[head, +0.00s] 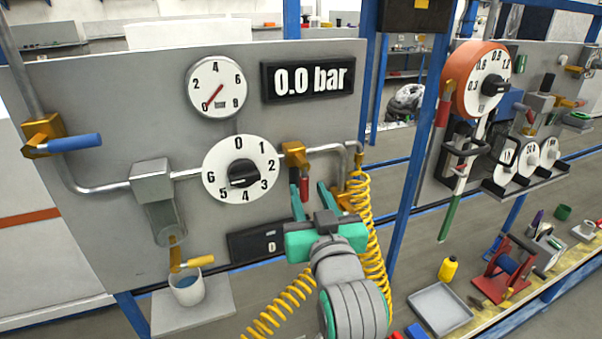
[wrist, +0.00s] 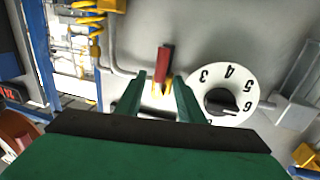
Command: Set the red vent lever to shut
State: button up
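The red vent lever (head: 304,189) hangs down from a brass valve (head: 294,154) on the grey panel, right of the white numbered dial (head: 240,169). My gripper (head: 309,187) is open, with its green fingers pointing at the panel around the lever. In the wrist view, the red lever (wrist: 163,60) lies between and beyond the two fingertips (wrist: 159,77), in a picture that is upside down. The brass valve body (wrist: 160,89) shows between the fingers. I cannot tell whether a finger touches the lever.
A coiled yellow hose (head: 366,225) hangs close to the right of my gripper. A blue-handled valve (head: 75,143) is at the left. The display (head: 308,79) reads 0.0 bar. A cup (head: 187,287) stands under the brass tap at lower left.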

jog(key=w, duration=0.3)
jog(key=w+a, duration=0.1)
jog(key=w, duration=0.4)
jog(key=shift+w+a, duration=0.3)
jog(key=shift+a, duration=0.05)
grip_shut()
